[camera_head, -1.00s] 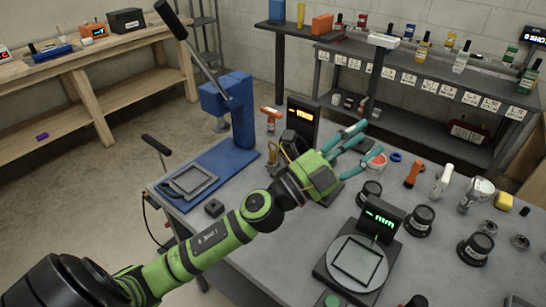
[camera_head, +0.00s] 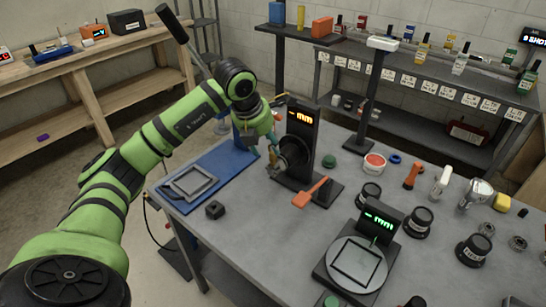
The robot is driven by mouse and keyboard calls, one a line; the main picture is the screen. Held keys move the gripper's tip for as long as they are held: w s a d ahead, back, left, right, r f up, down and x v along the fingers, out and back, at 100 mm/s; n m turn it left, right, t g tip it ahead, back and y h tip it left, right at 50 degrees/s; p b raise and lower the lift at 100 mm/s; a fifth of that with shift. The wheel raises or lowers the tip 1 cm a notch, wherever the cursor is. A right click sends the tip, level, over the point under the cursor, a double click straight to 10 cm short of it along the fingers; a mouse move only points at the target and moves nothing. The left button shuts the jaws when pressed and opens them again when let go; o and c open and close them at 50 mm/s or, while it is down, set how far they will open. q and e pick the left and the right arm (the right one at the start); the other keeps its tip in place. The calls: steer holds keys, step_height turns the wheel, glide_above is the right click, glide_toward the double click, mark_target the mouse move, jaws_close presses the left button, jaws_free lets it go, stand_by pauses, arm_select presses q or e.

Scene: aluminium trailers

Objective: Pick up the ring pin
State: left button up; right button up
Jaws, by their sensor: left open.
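My left arm comes in from the left, and its left gripper (camera_head: 273,157) points down at the near left side of a black gauge with an orange "mm" display (camera_head: 302,115). The jaws are open, with the teal fingers partly showing and partly hidden by the gripper body and gauge. I cannot clearly make out the ring pin; the spot beside the gauge is covered by my gripper. An orange flat-handled tool (camera_head: 311,193) lies on the gauge's base. My right gripper is not in view.
A blue press base (camera_head: 215,172) stands left of the gripper, with a small black block (camera_head: 214,209) in front. A scale with a green display (camera_head: 352,268) is at the front right. Black knobs, a red-topped tin (camera_head: 374,162) and several tools fill the right side.

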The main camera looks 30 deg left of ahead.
mark_target(272, 153)
arm_select(q)
steer(key=p+x, duration=0.1)
steer(key=x, duration=0.1)
steer(key=p+x, duration=0.1)
steer(key=x, duration=0.1)
steer(key=shift+w+d+f+p, duration=0.1)
steer(key=shift+w+f+p, duration=0.05)
steer(key=shift+w+p, duration=0.2)
steer(key=shift+w+f, duration=0.1)
steer(key=shift+f, duration=0.3)
steer(key=c, duration=0.9)
